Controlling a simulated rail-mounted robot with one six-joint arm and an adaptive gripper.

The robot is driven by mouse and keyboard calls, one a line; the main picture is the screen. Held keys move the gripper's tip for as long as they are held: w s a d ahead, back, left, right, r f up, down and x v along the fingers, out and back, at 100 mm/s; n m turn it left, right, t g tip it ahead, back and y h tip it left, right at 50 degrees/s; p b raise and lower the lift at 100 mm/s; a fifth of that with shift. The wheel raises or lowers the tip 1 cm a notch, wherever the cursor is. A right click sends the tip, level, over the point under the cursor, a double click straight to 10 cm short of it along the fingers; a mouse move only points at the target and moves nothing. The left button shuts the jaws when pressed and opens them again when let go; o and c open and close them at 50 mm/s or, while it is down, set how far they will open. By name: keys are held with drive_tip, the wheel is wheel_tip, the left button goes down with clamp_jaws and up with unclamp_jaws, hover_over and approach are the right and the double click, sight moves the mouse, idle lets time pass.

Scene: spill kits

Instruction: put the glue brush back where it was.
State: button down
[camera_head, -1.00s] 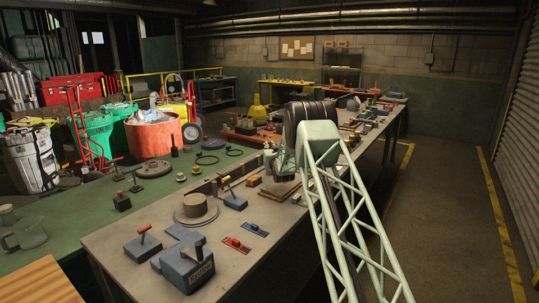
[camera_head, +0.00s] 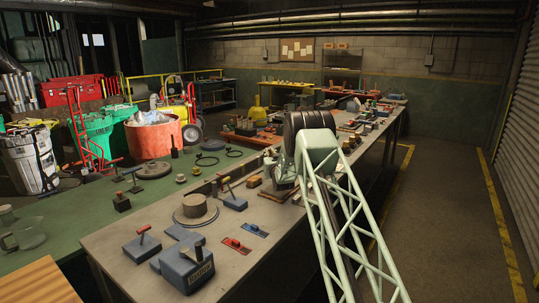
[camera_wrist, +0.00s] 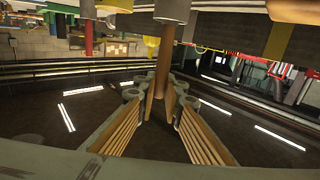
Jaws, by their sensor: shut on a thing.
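My gripper (camera_wrist: 160,98) is shut on a thin brown wooden handle in the wrist view, which I take to be the glue brush (camera_wrist: 165,58). The handle runs up the picture from between the fingertips, towards the bench objects at the top edge. In the head view my gripper (camera_head: 284,172) is low over the long bench (camera_head: 125,230), beside a flat wooden board (camera_head: 268,195). The brush cannot be made out there.
A wooden block (camera_head: 253,182) stands left of my gripper. Nearer are a blue-grey block with a handle (camera_head: 235,203), a round disc with a cylinder (camera_head: 196,211) and a grey box (camera_head: 187,268). More tools crowd the bench behind. Floor to the right is clear.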

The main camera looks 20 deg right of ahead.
drive_tip(key=shift+f, duration=0.2)
drive_tip(key=c, duration=2.7)
unclamp_jaws()
drive_tip(key=shift+r, duration=0.25)
drive_tip(key=shift+p+v, duration=0.8)
drive_tip(key=shift+v, duration=5.2)
drive_tip(key=shift+f, duration=0.1)
